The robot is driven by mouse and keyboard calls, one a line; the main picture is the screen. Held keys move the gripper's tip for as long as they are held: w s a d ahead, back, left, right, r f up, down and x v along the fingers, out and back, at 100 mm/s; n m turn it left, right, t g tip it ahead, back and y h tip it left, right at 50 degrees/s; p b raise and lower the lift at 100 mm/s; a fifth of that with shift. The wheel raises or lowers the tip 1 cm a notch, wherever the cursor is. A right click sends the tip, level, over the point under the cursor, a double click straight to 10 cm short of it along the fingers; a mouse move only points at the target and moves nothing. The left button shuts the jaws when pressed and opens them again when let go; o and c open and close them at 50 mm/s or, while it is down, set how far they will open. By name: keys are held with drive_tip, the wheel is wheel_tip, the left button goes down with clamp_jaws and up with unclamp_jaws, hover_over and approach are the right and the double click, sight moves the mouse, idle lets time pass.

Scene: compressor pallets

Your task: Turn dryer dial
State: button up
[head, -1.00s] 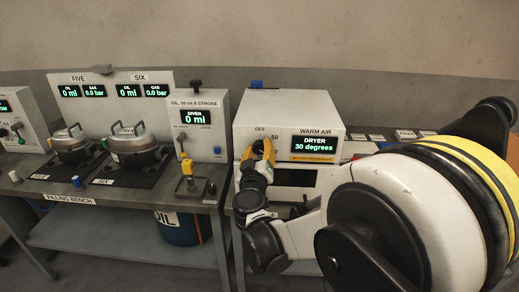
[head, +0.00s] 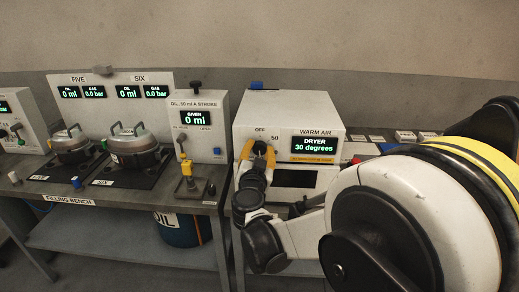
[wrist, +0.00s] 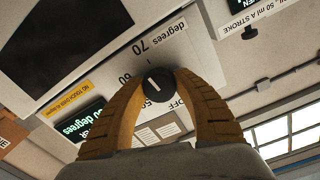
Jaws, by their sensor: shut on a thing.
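The dryer (head: 288,110) is a white box labelled WARM AIR, and its green display (head: 313,145) reads DRYER 30 degrees. Its dial (head: 259,147) is a dark round knob below the OFF and 50 labels. In the wrist view the dial (wrist: 155,78) shows a short white mark, with OFF, 50, 60 and 70 degrees printed around it. I cannot tell exactly which label the mark meets. My gripper (wrist: 161,76) is shut on the dial, one yellow finger on each side. It also shows in the head view (head: 258,154), and the fingers hide part of the panel.
The oil unit (head: 199,115) stands left of the dryer on the filling bench (head: 68,201), with a small yellow-handled fixture (head: 188,186) in front. Two metal pots (head: 130,145) sit further left. A blue oil drum (head: 176,229) stands under the bench.

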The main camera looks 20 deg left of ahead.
drive_tip(key=shift+m, duration=0.6)
drive_tip(key=o, duration=1.2)
drive_tip(key=v, duration=1.2)
drive_tip(key=shift+d, duration=0.1)
